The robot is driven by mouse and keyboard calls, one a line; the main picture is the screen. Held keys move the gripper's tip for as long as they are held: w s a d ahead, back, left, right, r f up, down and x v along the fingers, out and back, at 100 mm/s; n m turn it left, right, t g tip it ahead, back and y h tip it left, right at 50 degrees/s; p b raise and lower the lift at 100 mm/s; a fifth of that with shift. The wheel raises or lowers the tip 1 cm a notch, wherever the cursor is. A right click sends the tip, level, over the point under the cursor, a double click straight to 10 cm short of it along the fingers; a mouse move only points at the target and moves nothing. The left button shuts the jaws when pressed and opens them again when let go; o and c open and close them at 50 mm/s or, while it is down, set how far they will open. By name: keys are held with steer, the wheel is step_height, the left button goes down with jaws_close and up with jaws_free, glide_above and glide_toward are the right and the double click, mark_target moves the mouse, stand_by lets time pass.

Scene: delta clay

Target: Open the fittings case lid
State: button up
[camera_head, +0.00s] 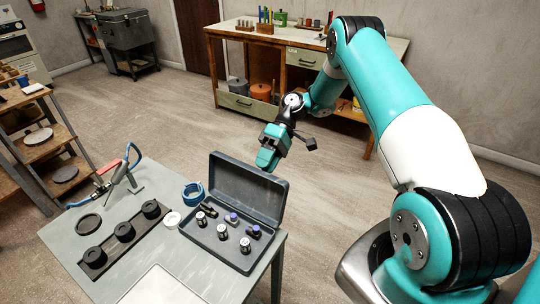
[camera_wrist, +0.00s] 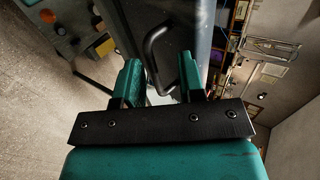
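The fittings case (camera_head: 212,252) is a dark grey box on the table at the lower middle of the head view. Its lid (camera_head: 250,187) stands up, tilted back, and the inside shows. Several small white, purple and dark fittings stand in it. My gripper (camera_head: 266,163) is just above the lid's top edge in the head view; I cannot tell if they touch. In the wrist view, the two teal fingers of my gripper (camera_wrist: 158,68) are apart. A dark bent handle (camera_wrist: 156,45) shows between and beyond them; I cannot tell what it belongs to.
The table (camera_head: 190,275) also holds a blue tape roll (camera_head: 194,193), a black rack with round pieces (camera_head: 124,232) and a red-handled tool on a stand (camera_head: 106,168). A wooden workbench (camera_head: 290,44) stands behind. Open floor lies between it and the table.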

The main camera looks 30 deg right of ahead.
steer(key=p+v, duration=0.5)
steer(key=shift+d+r+p, duration=0.1)
steer(key=shift+r+p, duration=0.05)
steer(key=shift+p, duration=0.15)
steer(key=shift+c, duration=0.5)
